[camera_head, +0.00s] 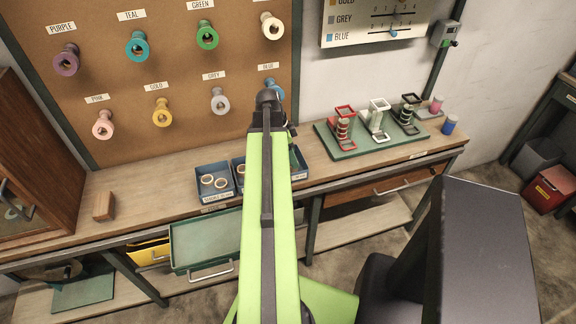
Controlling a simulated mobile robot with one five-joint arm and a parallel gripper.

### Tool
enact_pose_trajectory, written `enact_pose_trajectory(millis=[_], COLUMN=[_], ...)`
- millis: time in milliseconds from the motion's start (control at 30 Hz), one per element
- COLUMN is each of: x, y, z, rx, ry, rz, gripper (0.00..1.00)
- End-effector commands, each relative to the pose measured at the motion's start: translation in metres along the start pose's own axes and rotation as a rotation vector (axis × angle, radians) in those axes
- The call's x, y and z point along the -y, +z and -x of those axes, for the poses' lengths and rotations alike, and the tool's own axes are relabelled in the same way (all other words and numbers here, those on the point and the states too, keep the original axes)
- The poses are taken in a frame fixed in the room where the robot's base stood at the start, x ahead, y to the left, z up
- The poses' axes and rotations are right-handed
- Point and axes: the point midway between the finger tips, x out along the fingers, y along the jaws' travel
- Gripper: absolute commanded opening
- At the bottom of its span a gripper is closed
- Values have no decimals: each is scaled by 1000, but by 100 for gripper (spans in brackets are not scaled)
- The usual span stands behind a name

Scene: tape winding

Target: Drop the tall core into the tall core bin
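My green arm reaches up the middle of the view, and my gripper (268,105) is at its far end, above the back of the workbench and near the pegboard. Its fingers are seen from behind, so I cannot tell whether they are open or hold anything. I cannot make out a tall core; the wrist may hide it. A blue bin (202,192) with two pale rings (214,181) stands left of the arm. The bin labels are too small to read surely.
Coloured spools hang on the pegboard (160,60). A green tray (372,145) with red, white and black holders stands right, beside pink (436,105) and blue (449,125) spools. A wooden block (104,206) lies left. An open green drawer (205,240) juts out below. The bench between block and bins is clear.

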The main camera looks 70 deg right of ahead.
Motion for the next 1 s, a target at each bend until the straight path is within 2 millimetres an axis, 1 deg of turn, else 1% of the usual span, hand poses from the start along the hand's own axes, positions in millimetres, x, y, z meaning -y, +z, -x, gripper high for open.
enact_pose_trajectory(millis=[300, 367, 467, 567, 667, 1000], x=[0, 0, 0, 0, 0, 0], y=[0, 0, -1, -2, -3, -3], z=[1, 3, 12, 28, 49, 132], rx=[0, 0, 0, 0, 0, 0], ry=[0, 0, 0, 0, 0, 0], rz=[1, 1, 1, 1, 1, 2], gripper=[64, 64, 64, 64, 64, 64])
